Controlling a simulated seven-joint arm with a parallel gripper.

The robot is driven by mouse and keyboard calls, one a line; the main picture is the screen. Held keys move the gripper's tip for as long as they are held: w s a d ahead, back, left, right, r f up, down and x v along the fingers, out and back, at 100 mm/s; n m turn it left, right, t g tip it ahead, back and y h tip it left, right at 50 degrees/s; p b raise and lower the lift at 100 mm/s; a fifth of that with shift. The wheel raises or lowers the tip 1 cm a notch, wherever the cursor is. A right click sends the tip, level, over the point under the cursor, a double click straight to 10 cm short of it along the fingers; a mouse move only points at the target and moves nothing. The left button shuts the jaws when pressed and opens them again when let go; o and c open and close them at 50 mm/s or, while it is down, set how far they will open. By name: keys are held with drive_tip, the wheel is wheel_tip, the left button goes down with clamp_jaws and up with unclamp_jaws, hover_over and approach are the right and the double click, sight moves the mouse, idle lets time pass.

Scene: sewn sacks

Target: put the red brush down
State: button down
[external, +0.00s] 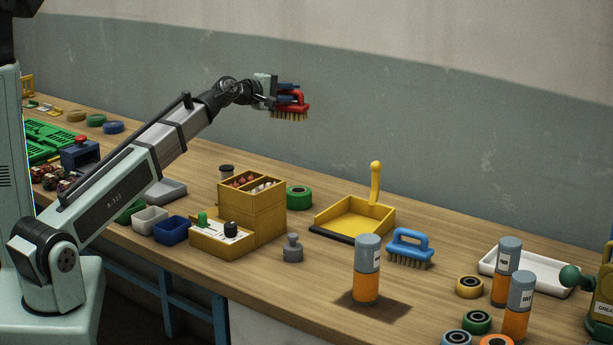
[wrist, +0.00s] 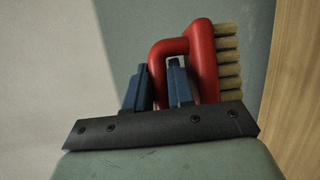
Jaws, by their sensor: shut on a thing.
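The red brush (external: 292,108) is held in the air, well above the far part of the bench, with its tan bristles pointing down in the external view. My gripper (external: 288,92) is shut on the brush's handle. In the wrist view the red brush (wrist: 203,65) shows with its looped handle between the two blue fingers of my gripper (wrist: 158,85), bristles facing right. The wooden bench top (external: 330,265) lies below.
A yellow dustpan (external: 355,217) with an upright handle, a blue brush (external: 409,247) and an orange-grey canister (external: 366,270) stand right of centre. A yellow box (external: 252,215) and green tape roll (external: 299,197) are nearer the arm. Bare wood shows around the grey weight (external: 292,249).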

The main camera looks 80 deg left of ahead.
drive_tip(key=s+a+n+y, duration=0.1)
drive_tip(key=s+a, duration=0.3)
drive_tip(key=s, duration=0.5)
drive_tip(key=s+a+r+g, duration=0.1)
drive_tip(key=s+a, duration=0.2)
drive_tip(key=s, duration=0.6)
drive_tip(key=s+a+n+y, duration=0.1)
drive_tip(key=s+a, duration=0.3)
drive_tip(key=s, duration=0.4)
drive_tip(key=shift+w+d+f, duration=0.1)
drive_tip(key=shift+f, duration=5.1)
drive_tip(key=shift+d+f, duration=0.1)
drive_tip(key=shift+f, duration=5.05)
drive_tip(key=shift+f, duration=0.15)
drive_tip(key=c, duration=1)
unclamp_jaws()
drive_tip(key=v, duration=0.7)
drive_tip(key=shift+s+d+r, duration=0.2)
